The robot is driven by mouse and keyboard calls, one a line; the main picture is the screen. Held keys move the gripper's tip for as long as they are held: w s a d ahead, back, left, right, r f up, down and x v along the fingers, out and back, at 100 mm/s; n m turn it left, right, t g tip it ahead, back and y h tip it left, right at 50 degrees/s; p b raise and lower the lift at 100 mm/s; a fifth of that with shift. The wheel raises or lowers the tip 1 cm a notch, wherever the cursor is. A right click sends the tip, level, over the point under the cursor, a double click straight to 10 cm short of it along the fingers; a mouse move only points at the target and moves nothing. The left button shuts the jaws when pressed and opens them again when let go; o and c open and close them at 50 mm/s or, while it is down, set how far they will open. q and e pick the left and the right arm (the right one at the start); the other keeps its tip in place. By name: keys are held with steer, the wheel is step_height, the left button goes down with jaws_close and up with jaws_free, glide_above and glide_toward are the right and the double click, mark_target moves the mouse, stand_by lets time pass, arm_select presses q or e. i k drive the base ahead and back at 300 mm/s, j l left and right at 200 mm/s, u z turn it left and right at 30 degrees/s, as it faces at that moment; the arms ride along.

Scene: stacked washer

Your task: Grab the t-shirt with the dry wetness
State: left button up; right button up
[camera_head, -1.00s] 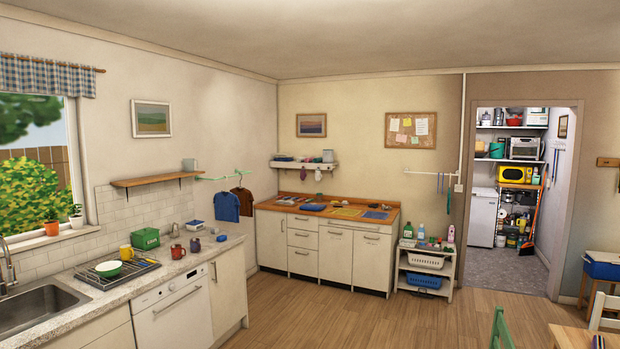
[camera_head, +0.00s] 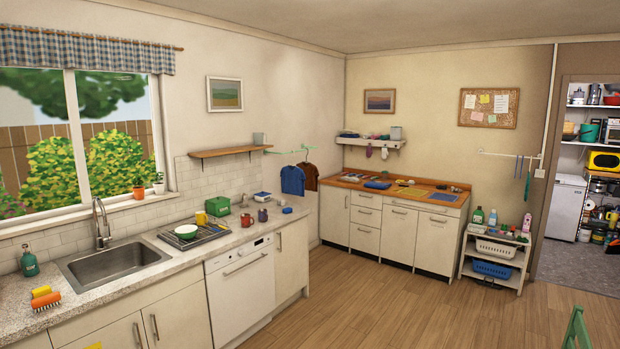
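A blue t-shirt (camera_head: 292,180) hangs from a green drying rail (camera_head: 290,150) on the wall, past the end of the sink counter. A brown t-shirt (camera_head: 311,177) hangs just to its right, close beside it. Folded cloths, one blue (camera_head: 377,185) and one yellow (camera_head: 411,192), lie on the wooden counter at the back; I cannot tell whether they are t-shirts. No wetness label can be read at this distance. Neither of my grippers is in view.
The sink counter (camera_head: 215,243) runs along the left wall with a sink (camera_head: 115,265), dish rack and mugs. A cabinet with a wooden top (camera_head: 400,190) stands at the back. A shelf trolley (camera_head: 468,262) is right of it. The wooden floor (camera_head: 400,310) is open in the middle.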

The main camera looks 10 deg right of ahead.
mark_target(293, 178)
steer(key=i+l+z, duration=0.1)
steer(key=i+z, duration=0.3)
steer(key=i, duration=0.45)
steer(key=i+j+z, duration=0.2)
steer(key=i+z, duration=0.25)
steer(key=i, duration=0.35)
steer(key=i+l+z, duration=0.3)
steer(key=i, duration=0.8)
steer(key=i+j+z, duration=0.3)
steer(key=i, duration=0.75)
steer(key=i+j+u, duration=0.15)
steer(key=i+u, duration=0.15)
steer(key=i, duration=0.25)
steer(key=i+u, duration=0.3)
steer(key=i, duration=0.25)
steer(key=i+l+u, duration=0.15)
steer(key=i+u, duration=0.2)
steer(key=i, duration=0.2)
steer(key=i+l+u, duration=0.3)
steer(key=i, duration=0.25)
